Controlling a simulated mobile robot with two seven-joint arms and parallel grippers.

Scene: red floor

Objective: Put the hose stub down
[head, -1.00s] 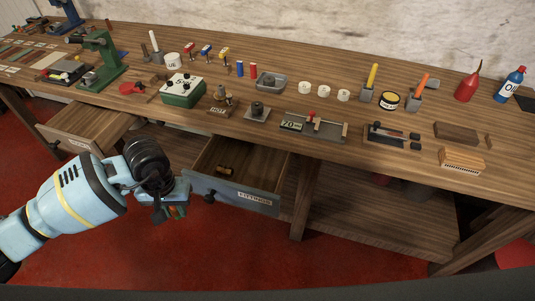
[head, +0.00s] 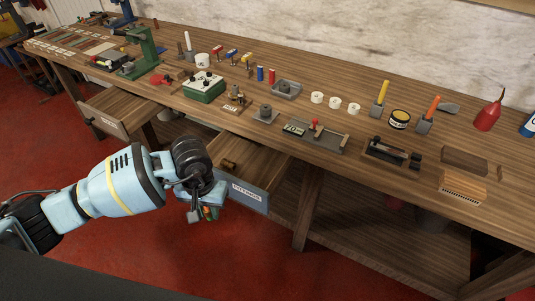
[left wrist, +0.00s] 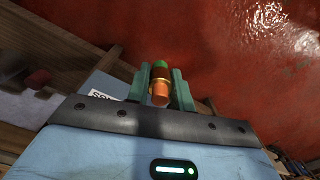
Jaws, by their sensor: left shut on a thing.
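My left gripper (head: 208,213) is shut on the hose stub, low in front of the bench. In the left wrist view, the hose stub (left wrist: 160,92) sits between the two green fingers (left wrist: 159,88). It has an orange near end, a brass-coloured band and a green far end. In the head view it is small and mostly hidden by the gripper, with a bit of orange and green showing. The gripper overlaps the left front corner of the open drawer labelled FITTINGS (head: 249,195). My right gripper is not in view.
A small brass-coloured piece (head: 229,165) lies in the FITTINGS drawer. Another drawer (head: 105,122) stands open at the left. The wooden bench top (head: 330,88) holds many tools and parts. Red floor (head: 150,250) is clear in front.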

